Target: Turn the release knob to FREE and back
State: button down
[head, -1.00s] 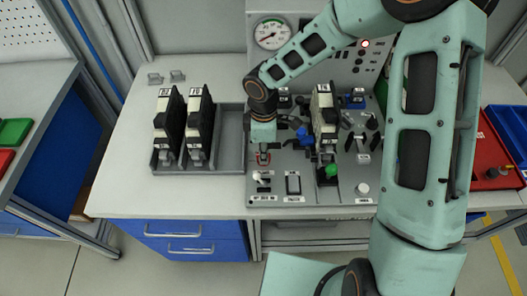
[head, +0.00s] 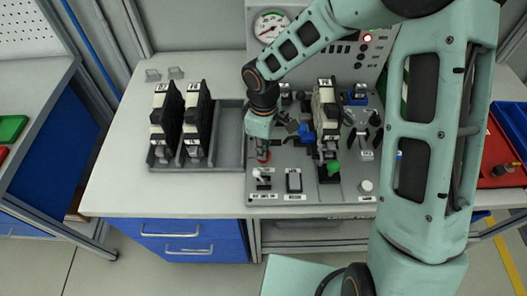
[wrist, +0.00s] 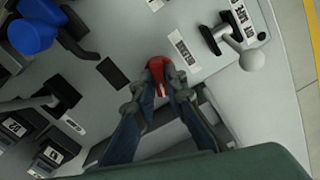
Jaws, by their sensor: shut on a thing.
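The red release knob (wrist: 160,76) sits on the grey panel (wrist: 135,33), between the fingertips of my gripper (wrist: 158,88) in the wrist view. The fingers are shut on it, one on each side. A pale mark shows on the knob; the fingers partly hide it. A small label lies beside the knob, too small to read. In the head view, my gripper (head: 263,151) points down at the panel's left part, with a bit of red knob (head: 264,157) showing at its tips.
A white-knobbed lever (wrist: 251,60) stands near the knob. A blue knob (wrist: 32,37) and a black-and-white module (head: 327,108) with a green button (head: 333,168) are nearby. A grey tray (head: 230,150) holds two modules at left.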

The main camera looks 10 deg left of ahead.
jog(key=m+b, duration=0.3)
jog(key=m, duration=0.1)
jog(key=shift+a+f+m, duration=0.1)
jog(key=shift+f+m, duration=0.05)
jog(key=shift+m, duration=0.15)
jog(key=shift+m+b, duration=0.9)
jog(key=shift+m, duration=0.6)
jog(key=c, duration=2)
grip_release()
jog(key=shift+o, duration=0.2)
notch_tip(320, 180, up, 12)
jog(key=shift+r, duration=0.2)
jog(key=shift+w+m, duration=0.1)
jog(key=shift+m, duration=0.2)
